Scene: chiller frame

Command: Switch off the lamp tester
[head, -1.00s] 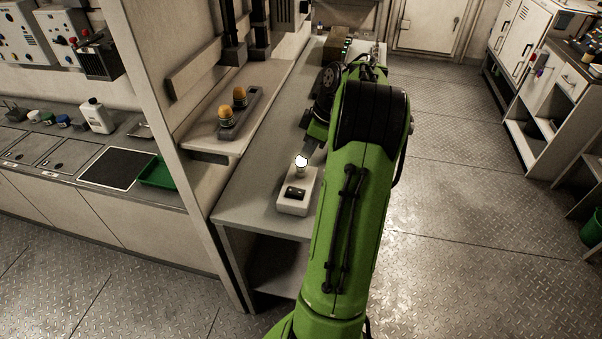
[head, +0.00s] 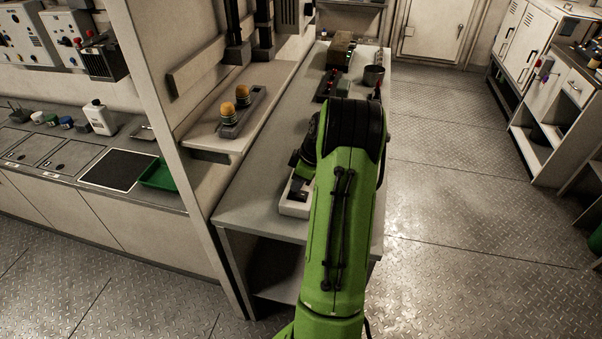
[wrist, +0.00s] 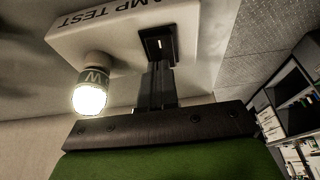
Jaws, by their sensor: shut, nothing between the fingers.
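The lamp tester is a white box that shows at its left edge in the head view (head: 290,209), mostly hidden behind my green arm. In the wrist view the lamp tester (wrist: 110,22) bears the printed words "AMP TEST", partly cut off. Its bulb (wrist: 89,97) is lit and glows brightly. The black rocker switch (wrist: 158,44) has a small white mark. My gripper (wrist: 158,66) is shut and empty, with its fingertips at the end of the switch; I cannot tell whether they touch it.
The tester stands near the front end of a long grey bench (head: 240,205). A grey holder with two orange-domed items (head: 235,103) sits on a shelf at the left. Dark equipment and a cup (head: 373,76) stand farther back. Open floor lies right of the bench.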

